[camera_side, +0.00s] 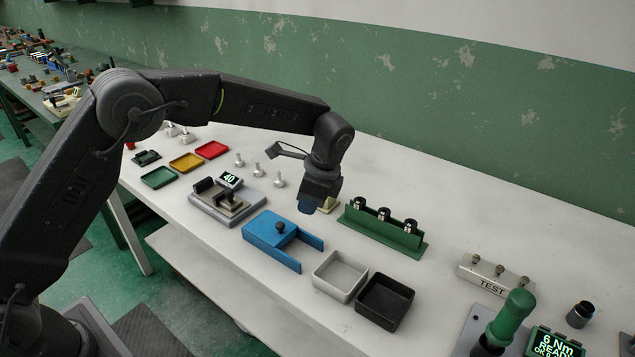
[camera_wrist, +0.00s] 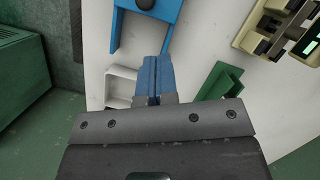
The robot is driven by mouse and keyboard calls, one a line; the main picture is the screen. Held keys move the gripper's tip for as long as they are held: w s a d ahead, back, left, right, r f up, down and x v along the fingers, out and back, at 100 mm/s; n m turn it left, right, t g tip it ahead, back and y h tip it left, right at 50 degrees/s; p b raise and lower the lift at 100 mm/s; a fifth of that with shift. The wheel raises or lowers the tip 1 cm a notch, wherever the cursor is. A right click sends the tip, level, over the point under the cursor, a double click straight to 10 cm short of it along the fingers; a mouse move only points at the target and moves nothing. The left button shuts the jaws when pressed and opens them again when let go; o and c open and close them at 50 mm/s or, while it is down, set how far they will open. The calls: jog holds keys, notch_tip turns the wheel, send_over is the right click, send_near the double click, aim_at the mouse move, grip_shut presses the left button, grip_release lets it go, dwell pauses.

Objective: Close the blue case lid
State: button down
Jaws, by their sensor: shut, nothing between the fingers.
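The blue case (camera_side: 264,231) lies on the white bench in the middle of the side view. Pale bench shows between the rails. The blue case (camera_wrist: 168,13) also shows at the top of the wrist view, with the knob (camera_wrist: 146,3) cut by the edge. My gripper (camera_side: 310,207) is shut and empty, above the bench just behind and right of the case, apart from it. Its blue fingers (camera_wrist: 152,80) are together in the wrist view.
A white tray (camera_side: 318,282) and a black tray (camera_side: 362,306) stand right of the case. A green rack (camera_side: 410,244) with several black-topped parts is behind. A grey fixture (camera_side: 199,205) with a display stands left. Bare bench lies between case and rack.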

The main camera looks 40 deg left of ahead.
jog(key=s+v, duration=0.1)
jog(key=v, duration=0.5)
jog(key=m+y, duration=0.4)
jog(key=y, duration=0.3)
send_near(283, 227)
jog(key=d, duration=0.3)
jog(key=s+d+f+m+t+y, duration=0.2)
jog(key=d+y, duration=0.1)
jog(key=s+d+f+t+y, duration=0.1)
jog(key=shift+s+d+m+y, duration=0.1)
jog(key=shift+d+m+y, duration=0.2)
jog(key=shift+m, duration=0.1)
jog(key=shift+s+d+t+y, duration=0.15)
jog(key=shift+d+t+y, duration=0.1)
jog(key=shift+t+y, duration=0.05)
jog(key=x, duration=1.4)
jog(key=shift+r, duration=0.2)
